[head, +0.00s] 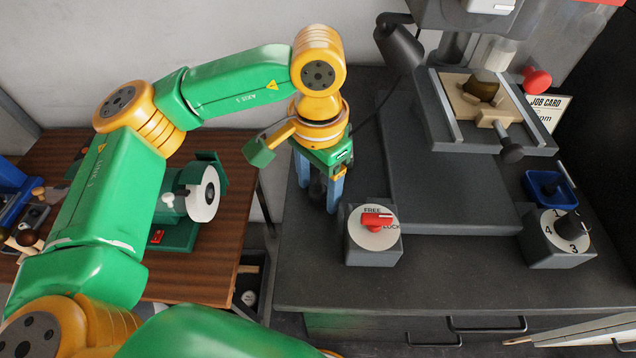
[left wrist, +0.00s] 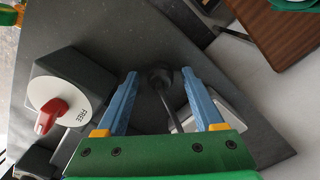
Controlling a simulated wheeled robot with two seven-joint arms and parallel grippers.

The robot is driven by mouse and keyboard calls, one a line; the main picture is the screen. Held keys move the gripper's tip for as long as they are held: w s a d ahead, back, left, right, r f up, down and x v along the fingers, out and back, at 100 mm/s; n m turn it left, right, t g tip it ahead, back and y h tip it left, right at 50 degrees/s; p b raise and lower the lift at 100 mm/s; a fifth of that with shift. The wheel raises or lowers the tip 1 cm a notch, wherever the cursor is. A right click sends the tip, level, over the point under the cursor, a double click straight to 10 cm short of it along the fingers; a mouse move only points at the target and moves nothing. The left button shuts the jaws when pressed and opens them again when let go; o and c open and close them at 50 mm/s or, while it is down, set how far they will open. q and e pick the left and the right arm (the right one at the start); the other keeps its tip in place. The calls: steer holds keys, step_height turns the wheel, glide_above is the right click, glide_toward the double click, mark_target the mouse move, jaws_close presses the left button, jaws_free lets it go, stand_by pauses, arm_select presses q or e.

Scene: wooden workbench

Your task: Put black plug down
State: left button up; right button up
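My left gripper (head: 325,200) points down over the dark workbench, its two blue fingers spread apart. In the left wrist view, the black plug (left wrist: 160,74) shows between the fingertips (left wrist: 160,78), with a visible gap on each side. A dark cable runs from the plug back towards the gripper body. I cannot tell the exact height of the plug. In the head view the fingers largely hide the plug. My right gripper is in neither view.
A grey box with a red FREE/LOCK knob (head: 376,220) stands just right of the gripper; it also shows in the left wrist view (left wrist: 48,110). Farther right are a numbered dial box (head: 550,250), a blue tray (head: 537,196) and a machine vise.

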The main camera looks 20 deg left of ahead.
mark_target(318, 188)
arm_select(q)
steer(key=shift+r+p, duration=1.05)
steer(key=shift+p, duration=0.05)
step_height(318, 188, up, 4)
steer(key=shift+f+b, duration=0.1)
steer(key=shift+b, duration=0.45)
step_height(318, 188, up, 7)
steer(key=p, duration=0.1)
steer(key=shift+r+p, duration=0.2)
steer(key=shift+p, duration=0.1)
